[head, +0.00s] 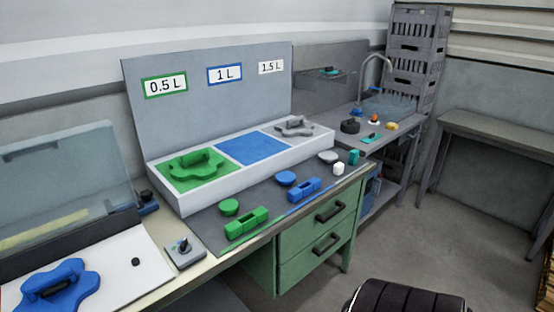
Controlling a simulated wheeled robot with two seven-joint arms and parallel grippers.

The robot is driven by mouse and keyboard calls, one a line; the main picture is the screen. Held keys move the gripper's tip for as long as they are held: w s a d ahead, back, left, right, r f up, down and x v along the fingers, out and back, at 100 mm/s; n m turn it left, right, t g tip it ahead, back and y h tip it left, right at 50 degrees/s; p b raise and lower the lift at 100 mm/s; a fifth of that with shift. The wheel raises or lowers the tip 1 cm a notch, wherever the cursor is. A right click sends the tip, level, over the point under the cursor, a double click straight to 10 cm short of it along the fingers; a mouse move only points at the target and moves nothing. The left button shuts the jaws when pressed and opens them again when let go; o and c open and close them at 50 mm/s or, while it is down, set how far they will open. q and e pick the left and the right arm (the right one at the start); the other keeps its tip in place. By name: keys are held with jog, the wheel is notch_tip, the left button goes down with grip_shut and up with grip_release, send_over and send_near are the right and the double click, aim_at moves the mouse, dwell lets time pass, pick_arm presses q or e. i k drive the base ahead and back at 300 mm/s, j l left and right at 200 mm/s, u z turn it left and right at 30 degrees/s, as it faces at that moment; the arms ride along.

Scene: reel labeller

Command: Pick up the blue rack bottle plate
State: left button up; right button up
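A blue lobed plate (82,286) with a dark bar handle lies on the white bed (115,262) of the machine at the lower left; its near edge is close to the bottom of the picture. The rack (185,204) stands at the back of the bench, with a green, a blue and a grey field. The blue field (254,148) under the "1 L" label (224,74) is bare. A green plate (190,165) sits on the green field and a grey plate (295,127) on the grey one. Neither of my grippers is in view.
The machine's clear lid (65,185) stands raised behind its bed. Blue (303,190) and green (246,222) blocks and round pieces lie in front of the rack. A black ribbed seat-like thing (405,297) is at the bottom.

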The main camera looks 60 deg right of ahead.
aim_at(285, 178)
jog(key=z, duration=1.9)
